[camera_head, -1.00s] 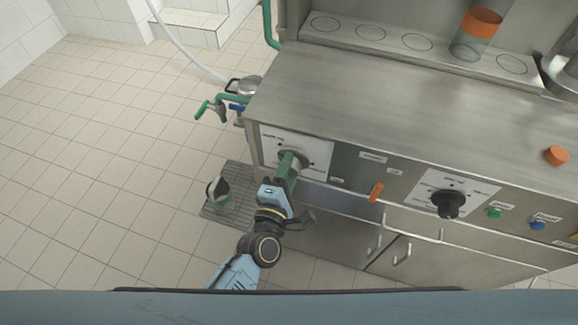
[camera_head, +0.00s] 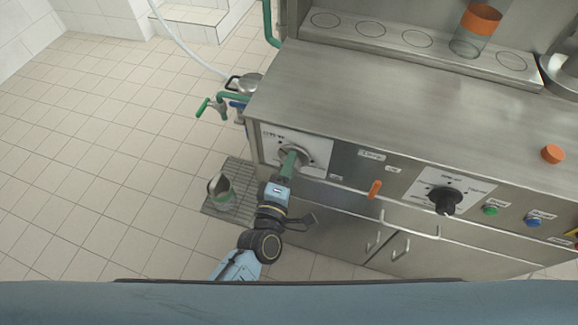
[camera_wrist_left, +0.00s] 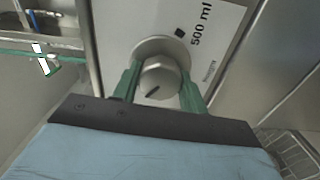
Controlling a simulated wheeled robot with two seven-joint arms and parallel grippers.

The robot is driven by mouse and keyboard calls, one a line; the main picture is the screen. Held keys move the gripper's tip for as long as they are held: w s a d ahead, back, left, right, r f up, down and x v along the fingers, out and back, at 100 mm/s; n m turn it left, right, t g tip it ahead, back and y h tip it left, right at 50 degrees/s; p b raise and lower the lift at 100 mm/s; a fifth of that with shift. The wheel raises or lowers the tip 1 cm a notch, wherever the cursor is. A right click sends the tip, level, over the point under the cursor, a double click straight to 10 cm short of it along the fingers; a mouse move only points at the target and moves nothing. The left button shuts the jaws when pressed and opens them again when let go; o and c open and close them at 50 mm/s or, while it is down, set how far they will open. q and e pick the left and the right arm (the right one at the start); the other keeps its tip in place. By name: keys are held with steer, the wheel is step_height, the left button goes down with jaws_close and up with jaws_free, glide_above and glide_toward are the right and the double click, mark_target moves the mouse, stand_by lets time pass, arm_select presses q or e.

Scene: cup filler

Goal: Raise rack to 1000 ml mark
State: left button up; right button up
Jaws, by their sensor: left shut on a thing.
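My left gripper (camera_head: 287,166) is shut on a round metal knob (camera_head: 291,154) on the white dial panel (camera_head: 318,151) at the cabinet's left front. In the left wrist view the knob (camera_wrist_left: 160,80) sits between the two green fingers, with a short dark line on its face. A "500 ml" label (camera_wrist_left: 201,24) and a dark square mark show on the panel beyond it. The 1000 ml mark cannot be made out. A metal shelf with ring marks (camera_head: 395,43) runs along the back; I cannot tell if it is the rack. My right gripper is not in view.
A clear cylinder with an orange band (camera_head: 481,18) stands on the shelf's right part. To the right are an orange lever (camera_head: 375,188), a black knob (camera_head: 444,200) and colored buttons. A floor grate (camera_head: 238,206) with a cup-like container (camera_head: 220,186) lies below left.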

arm_select(q)
steer(key=o, duration=1)
steer(key=shift+c, duration=0.2)
steer(key=v, duration=1.3)
steer(key=shift+s, duration=0.2)
